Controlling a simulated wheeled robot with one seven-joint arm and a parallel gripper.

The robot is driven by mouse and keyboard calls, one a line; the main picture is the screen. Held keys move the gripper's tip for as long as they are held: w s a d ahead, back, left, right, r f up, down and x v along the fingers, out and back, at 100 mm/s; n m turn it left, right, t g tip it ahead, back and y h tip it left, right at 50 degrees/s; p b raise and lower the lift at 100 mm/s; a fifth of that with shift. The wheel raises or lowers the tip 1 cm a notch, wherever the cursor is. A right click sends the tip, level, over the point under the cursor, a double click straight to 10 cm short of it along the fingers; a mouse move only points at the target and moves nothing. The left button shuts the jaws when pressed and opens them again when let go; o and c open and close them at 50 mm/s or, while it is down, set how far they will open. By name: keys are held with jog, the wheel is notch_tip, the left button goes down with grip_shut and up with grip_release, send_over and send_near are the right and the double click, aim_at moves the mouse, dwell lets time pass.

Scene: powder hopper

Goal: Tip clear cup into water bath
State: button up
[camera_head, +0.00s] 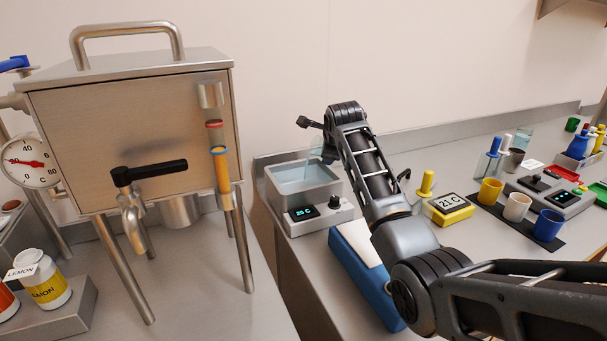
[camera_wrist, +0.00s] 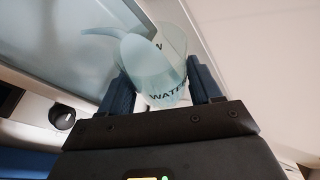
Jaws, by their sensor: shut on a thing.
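My gripper (camera_wrist: 163,78) is shut on the clear cup (camera_wrist: 160,58), with a dark finger on each side of it. The cup is pale, see-through and lettered "WATER", and looks tilted. A pale blue curved shape reaches left from its rim toward the bath; I cannot tell whether it is liquid or part of the cup. In the head view the cup (camera_head: 328,149) is partly hidden by my arm, above the right side of the water bath (camera_head: 284,207). The bath is a grey open tank with bluish water, a display and a knob. It fills the upper left of the wrist view (camera_wrist: 60,72).
A blue box (camera_head: 352,262) sits in front of the bath.

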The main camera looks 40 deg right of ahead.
jog(key=shift+a+r+n+h, duration=0.1)
jog(key=shift+r+n+h, duration=0.2)
dwell(0.6)
jog(key=shift+f, duration=0.1)
jog(key=shift+w+a, duration=0.1)
jog(key=shift+a+f+h+b, duration=0.1)
jog(key=shift+h+b, duration=0.2)
